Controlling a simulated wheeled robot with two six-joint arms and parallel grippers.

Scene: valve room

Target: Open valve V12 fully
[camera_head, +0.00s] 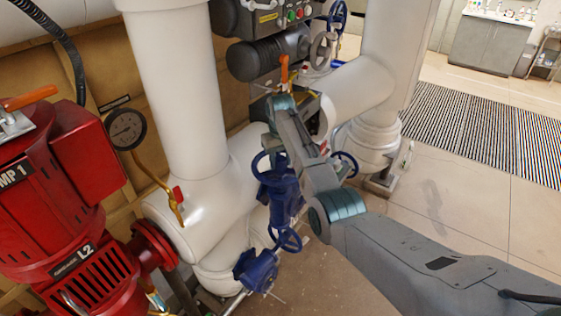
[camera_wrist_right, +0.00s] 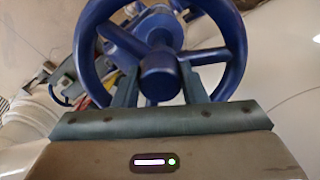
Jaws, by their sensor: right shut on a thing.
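A blue handwheel (camera_wrist_right: 237,55) with a thick hub fills the top of the right wrist view, seen nearly face-on. The two fingers of my right gripper (camera_wrist_right: 158,88) reach up to it, one on each side of the hub, and are shut on it. In the head view my right gripper (camera_head: 271,143) is mostly hidden by its own arm and comes down towards a blue handwheel (camera_head: 256,161) on a blue valve body. That seems to be the same wheel. No V12 tag is readable. My left gripper is not in view.
More blue handwheels show lower down (camera_head: 288,240), right of my arm (camera_head: 345,164) and at the top. A red pump (camera_head: 50,190) and a gauge (camera_head: 125,129) stand left. White pipes (camera_head: 175,90) surround the valves. The floor at right is open.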

